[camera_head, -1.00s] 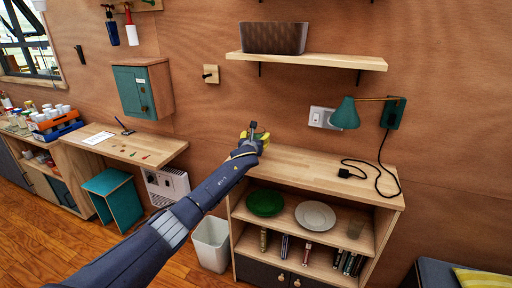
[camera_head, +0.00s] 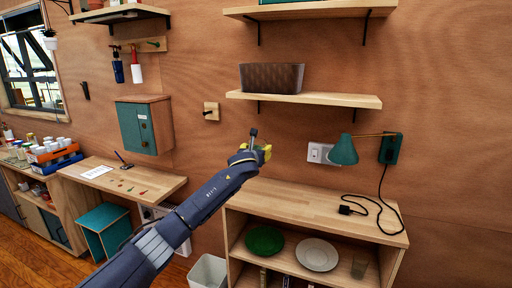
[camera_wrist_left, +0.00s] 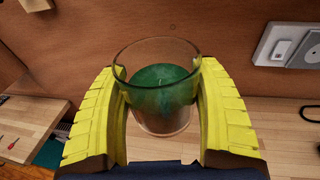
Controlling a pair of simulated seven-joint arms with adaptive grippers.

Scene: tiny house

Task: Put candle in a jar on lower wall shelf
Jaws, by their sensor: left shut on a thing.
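The candle in a jar (camera_wrist_left: 160,92), green wax in a clear glass, is upright between the yellow fingers of my left gripper (camera_wrist_left: 160,115) in the left wrist view. The gripper is shut on it. In the head view my left gripper (camera_head: 256,150) is above the back of the wooden cabinet, in front of the wall and below the lower wall shelf; the jar is mostly hidden there. The lower wall shelf (camera_head: 345,100) holds a brown woven basket (camera_head: 272,78) on its left part; its right part is bare. My right gripper is not in view.
The upper wall shelf (camera_head: 315,10) is above the lower one. A green lamp (camera_head: 343,150) sticks out from the wall below the shelf's right end, with its cord on the cabinet top (camera_head: 300,203). A light switch (camera_head: 211,111) is left of the shelf.

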